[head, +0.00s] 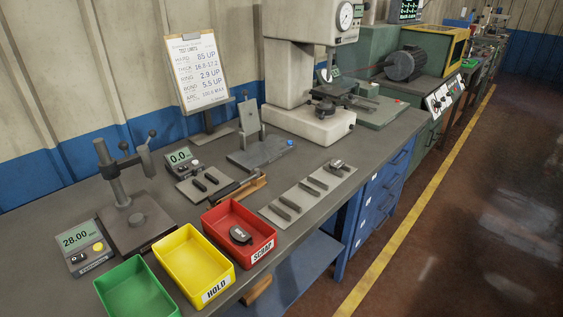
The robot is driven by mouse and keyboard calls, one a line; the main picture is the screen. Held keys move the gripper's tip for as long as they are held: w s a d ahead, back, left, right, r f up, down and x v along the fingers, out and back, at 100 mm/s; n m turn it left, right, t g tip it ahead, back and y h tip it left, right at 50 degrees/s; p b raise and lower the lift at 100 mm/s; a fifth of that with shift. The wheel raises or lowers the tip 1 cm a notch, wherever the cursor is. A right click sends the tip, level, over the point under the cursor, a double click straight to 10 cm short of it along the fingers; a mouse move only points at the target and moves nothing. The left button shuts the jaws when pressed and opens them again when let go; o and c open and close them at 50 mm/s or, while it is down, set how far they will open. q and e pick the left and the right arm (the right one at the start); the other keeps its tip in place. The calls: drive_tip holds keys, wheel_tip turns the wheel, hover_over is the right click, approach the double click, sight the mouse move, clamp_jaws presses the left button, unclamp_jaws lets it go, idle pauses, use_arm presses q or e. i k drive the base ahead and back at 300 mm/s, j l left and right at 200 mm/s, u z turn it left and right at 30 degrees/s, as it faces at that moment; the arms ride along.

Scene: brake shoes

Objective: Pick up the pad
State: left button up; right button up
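A dark pad-like piece (240,235) lies in the red bin (262,250) labelled SCRAP. A similar grey piece (339,167) sits at the far end of a flat light-grey plate (270,213). Several dark bars, including one near the plate's front end (289,204), lie across that plate. I cannot tell which of these is the task's pad. Neither of my grippers is in view.
A yellow HOLD bin (222,266) and a green bin (110,281) stand left of the red one. Behind are a post stand (118,190), a 28.00 gauge (82,240), a clipboard (197,75) and a tall tester (285,75). The aisle floor (460,230) at right is clear.

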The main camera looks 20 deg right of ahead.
sight(336, 164)
drive_tip(key=i+l+u, duration=0.1)
drive_tip(key=l+u, duration=1.55)
drive_tip(key=k+j, duration=0.05)
drive_tip(key=j, duration=0.05)
